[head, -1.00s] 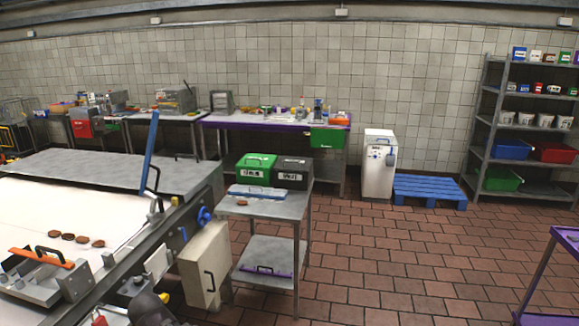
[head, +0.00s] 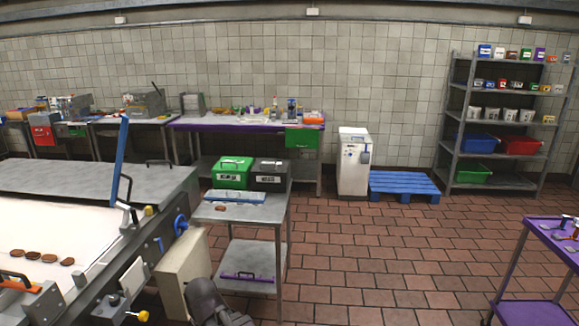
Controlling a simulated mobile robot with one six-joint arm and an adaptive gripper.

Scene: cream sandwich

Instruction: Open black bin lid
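The black bin (head: 268,181) stands on the top shelf of a metal trolley (head: 262,213), with its lid (head: 270,166) down. It has a pale label on its front. A green bin (head: 231,173) stands beside it on the left. A dark grey part that looks like my gripper (head: 216,303) shows at the bottom edge, in front of and below the trolley top, apart from the black bin. Its fingers cannot be made out, and nothing held is visible.
A pale blue tool (head: 238,196) and a small brown piece lie on the trolley in front of the bins. A conveyor machine (head: 75,240) stands left, with a cream box (head: 182,268) on its side. The tiled floor (head: 380,260) to the right is clear. A purple cart (head: 545,290) stands at far right.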

